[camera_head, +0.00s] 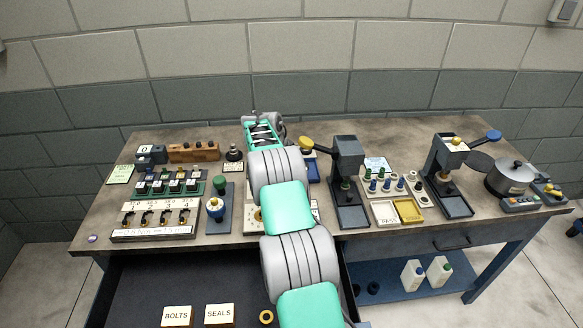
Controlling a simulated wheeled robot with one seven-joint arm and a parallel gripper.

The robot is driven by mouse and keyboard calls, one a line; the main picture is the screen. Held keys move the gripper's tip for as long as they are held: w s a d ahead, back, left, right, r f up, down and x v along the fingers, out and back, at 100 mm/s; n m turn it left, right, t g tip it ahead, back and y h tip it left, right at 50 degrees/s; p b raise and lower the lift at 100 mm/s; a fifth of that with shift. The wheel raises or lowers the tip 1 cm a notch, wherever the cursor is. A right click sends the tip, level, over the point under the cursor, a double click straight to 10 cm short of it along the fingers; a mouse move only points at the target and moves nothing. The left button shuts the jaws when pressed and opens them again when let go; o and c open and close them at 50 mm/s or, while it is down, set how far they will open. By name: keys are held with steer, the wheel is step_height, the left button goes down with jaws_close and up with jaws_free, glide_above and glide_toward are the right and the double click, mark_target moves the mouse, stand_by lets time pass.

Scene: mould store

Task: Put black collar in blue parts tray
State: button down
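My arm reaches over the middle of the table, and my gripper (264,118) is at its far end near the back edge. Its fingers are too small and too hidden to tell whether they are open or shut, or whether they hold anything. A blue tray-like thing (314,169) shows just right of my arm, mostly hidden behind it; it may be the blue parts tray. I cannot pick out the black collar for certain. A dark ring-like thing (373,288) lies on the blue shelf under the table, with another beside it.
An open drawer (130,290) at the front holds boxes marked BOLTS (177,316) and SEALS (219,314) and a yellow ring (266,317). Two presses (346,180) (445,175) and a pot (510,177) stand right. Racks (155,218) crowd the left.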

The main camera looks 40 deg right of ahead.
steer(key=c, duration=0.8)
jaws_free()
steer(key=shift+c, duration=0.2)
steer(key=shift+o, duration=0.4)
steer(key=o, duration=0.3)
steer(key=shift+r, duration=0.15)
steer(key=shift+r+p, duration=1.75)
steer(key=shift+r, duration=1.9)
